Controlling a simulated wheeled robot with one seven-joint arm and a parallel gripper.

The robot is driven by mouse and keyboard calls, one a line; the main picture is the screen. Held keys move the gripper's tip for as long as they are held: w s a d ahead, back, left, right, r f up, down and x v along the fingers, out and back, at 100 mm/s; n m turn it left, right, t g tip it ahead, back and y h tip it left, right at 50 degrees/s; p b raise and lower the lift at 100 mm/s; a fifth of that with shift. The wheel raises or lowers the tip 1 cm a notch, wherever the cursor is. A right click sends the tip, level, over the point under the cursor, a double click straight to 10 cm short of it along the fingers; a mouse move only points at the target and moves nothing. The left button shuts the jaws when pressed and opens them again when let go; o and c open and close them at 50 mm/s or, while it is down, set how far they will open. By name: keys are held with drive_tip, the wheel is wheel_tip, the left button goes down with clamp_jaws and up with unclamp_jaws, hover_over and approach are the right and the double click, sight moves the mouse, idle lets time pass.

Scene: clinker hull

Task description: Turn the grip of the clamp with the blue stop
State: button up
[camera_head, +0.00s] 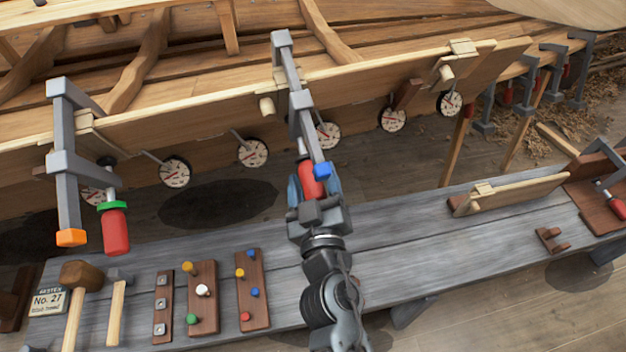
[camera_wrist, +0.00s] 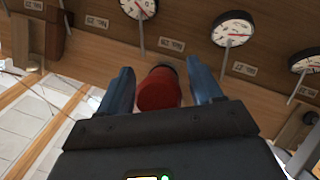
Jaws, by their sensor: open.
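The clamp with the blue stop (camera_head: 321,171) hangs on the edge of the hull plank, its grey bar running down from the top hook. Its red grip (camera_head: 306,180) is partly hidden by my gripper (camera_head: 308,188). In the wrist view the red grip (camera_wrist: 159,90) stands between the two blue fingers of my gripper (camera_wrist: 168,88). The fingers are open, one on each side of the grip, with a visible gap at the left finger. I cannot tell whether the right finger touches it.
Another clamp with an orange stop (camera_head: 71,238) and red grip (camera_head: 115,230) hangs at the left. Several dials, such as one dial (camera_head: 253,153), hang along the plank. The grey bench (camera_head: 400,235) below carries a mallet (camera_head: 80,276) and peg boards (camera_head: 203,275); its middle is clear.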

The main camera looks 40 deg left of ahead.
drive_tip(key=c, duration=1)
drive_tip(key=shift+o, duration=0.2)
drive_tip(key=shift+f+b, duration=0.15)
drive_tip(key=shift+b, duration=0.55)
drive_tip(key=shift+f+n+t+h+b, duration=0.15)
drive_tip(key=shift+n+t+h+b, duration=0.2)
drive_tip(key=shift+b, duration=0.8)
drive_tip(key=n+t+b, duration=0.1)
drive_tip(key=b, duration=0.4)
drive_tip(key=shift+f, duration=0.1)
drive_tip(key=n+t+b, duration=0.1)
drive_tip(key=b, duration=0.2)
drive_tip(key=n+t+h+b, duration=0.1)
drive_tip(key=b, duration=0.2)
drive_tip(key=shift+r+n, duration=0.2)
drive_tip(key=shift+n, duration=0.05)
drive_tip(key=shift+d+r+n+t+b, duration=0.15)
drive_tip(key=shift+n+t+b, duration=0.25)
drive_tip(key=shift+b, duration=0.8)
drive_tip(key=shift+r, duration=0.1)
